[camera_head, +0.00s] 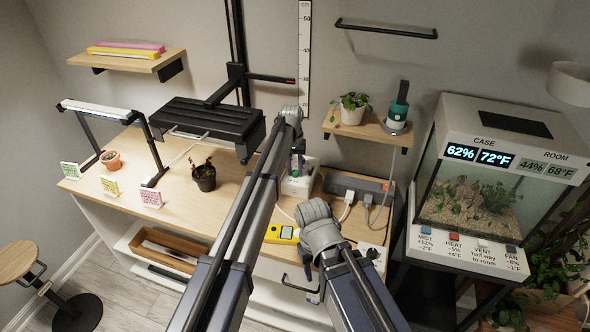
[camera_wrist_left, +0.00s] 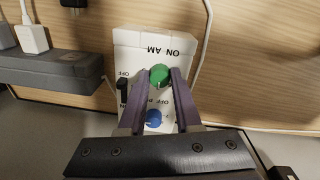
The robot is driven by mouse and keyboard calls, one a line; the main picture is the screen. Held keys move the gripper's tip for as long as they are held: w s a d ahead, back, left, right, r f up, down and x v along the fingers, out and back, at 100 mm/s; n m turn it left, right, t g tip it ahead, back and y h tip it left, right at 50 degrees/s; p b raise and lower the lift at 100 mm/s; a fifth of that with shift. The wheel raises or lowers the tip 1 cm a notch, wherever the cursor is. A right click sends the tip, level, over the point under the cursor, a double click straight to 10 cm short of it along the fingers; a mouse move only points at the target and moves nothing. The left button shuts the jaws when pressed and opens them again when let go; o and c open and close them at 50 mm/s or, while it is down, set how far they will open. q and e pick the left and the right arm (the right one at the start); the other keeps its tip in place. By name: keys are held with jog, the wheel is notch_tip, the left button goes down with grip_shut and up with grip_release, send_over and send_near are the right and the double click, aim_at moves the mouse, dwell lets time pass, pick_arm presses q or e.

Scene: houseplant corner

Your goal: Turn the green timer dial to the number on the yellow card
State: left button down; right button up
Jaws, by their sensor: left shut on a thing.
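The white timer box (camera_head: 297,186) stands on the wooden bench, partly behind my left arm. In the left wrist view the timer (camera_wrist_left: 140,42) shows a green dial (camera_wrist_left: 160,75) and a blue dial (camera_wrist_left: 153,117), with print upside down. My left gripper (camera_wrist_left: 160,73) is shut on the green dial, one purple finger on each side. The dial's setting is too small to read. The yellow card (camera_head: 110,187) stands at the bench's front left, between a green and a pink card; its print is unreadable. My right gripper (camera_head: 312,290) is low in front of the bench, its jaws unclear.
A grey power strip (camera_head: 355,187) with plugs and cords lies right of the timer; it also shows in the left wrist view (camera_wrist_left: 50,72). A glass case (camera_head: 480,185) stands at the right.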

aim_at(294, 171)
dwell(0.3)
pick_arm(q)
jog(key=c, duration=0.6)
grip_release()
jog(key=shift+r, duration=0.1)
notch_tip(294, 171, up, 8)
jog(key=p, duration=0.8)
jog(key=shift+a, duration=0.15)
jog(key=shift+f, duration=0.2)
